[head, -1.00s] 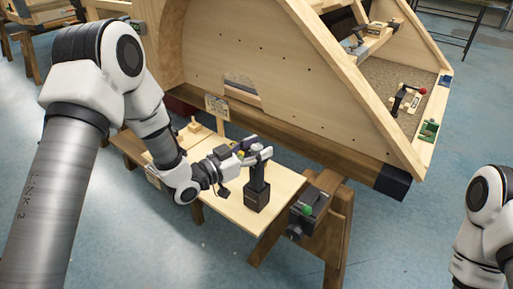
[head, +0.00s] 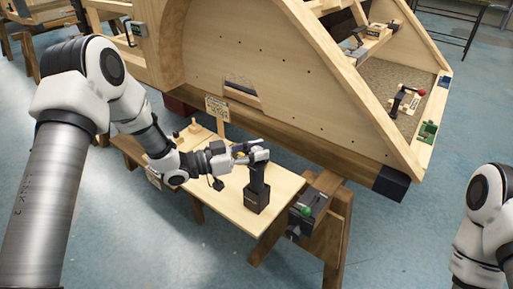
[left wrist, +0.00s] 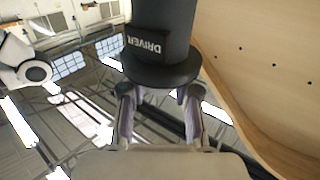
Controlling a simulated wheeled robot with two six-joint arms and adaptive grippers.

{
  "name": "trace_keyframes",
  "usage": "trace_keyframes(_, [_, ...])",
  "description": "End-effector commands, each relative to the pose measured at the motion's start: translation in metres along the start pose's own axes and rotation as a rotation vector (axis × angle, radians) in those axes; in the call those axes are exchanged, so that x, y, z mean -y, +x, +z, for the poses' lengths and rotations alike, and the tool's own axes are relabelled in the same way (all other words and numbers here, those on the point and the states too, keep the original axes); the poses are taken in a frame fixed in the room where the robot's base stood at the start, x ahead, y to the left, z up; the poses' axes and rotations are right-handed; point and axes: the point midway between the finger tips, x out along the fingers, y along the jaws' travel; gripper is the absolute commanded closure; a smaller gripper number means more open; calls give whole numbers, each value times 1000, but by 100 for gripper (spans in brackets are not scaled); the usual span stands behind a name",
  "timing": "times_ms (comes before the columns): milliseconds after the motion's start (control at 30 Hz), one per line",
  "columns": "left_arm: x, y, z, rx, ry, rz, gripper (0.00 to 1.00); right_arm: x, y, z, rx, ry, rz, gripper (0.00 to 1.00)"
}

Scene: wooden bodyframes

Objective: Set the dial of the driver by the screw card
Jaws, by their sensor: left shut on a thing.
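My left gripper (head: 248,150) is at that head, reaching in from the left. In the left wrist view the driver (left wrist: 158,45) shows its DRIVER label and a wide black collar, with my two fingertips (left wrist: 156,100) closed in at the collar. The dial's marks cannot be read. A small card (head: 217,108) with writing stands at the bench's back edge, too small to read. My right gripper is out of view.
The wooden bench (head: 228,205) has bare room left of the driver. A large wooden bodyframe (head: 265,70) rises close behind it. A dark device with a green knob (head: 307,211) sits at the bench's right end. Small wooden pieces (head: 195,128) lie at the back left.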

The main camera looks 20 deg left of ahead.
Motion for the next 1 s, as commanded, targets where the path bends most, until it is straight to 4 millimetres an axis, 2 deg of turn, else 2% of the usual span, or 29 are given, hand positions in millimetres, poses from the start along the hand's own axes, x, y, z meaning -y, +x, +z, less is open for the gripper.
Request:
trace_keyframes(267, [2, 0, 0, 1, 4, 261, 100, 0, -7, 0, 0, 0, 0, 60])
trace_keyframes(600, [1, 1, 2, 2, 2, 545, 100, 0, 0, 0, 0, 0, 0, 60])
trace_keyframes(1000, [0, 1, 1, 1, -1, 703, 100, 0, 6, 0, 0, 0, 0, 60])
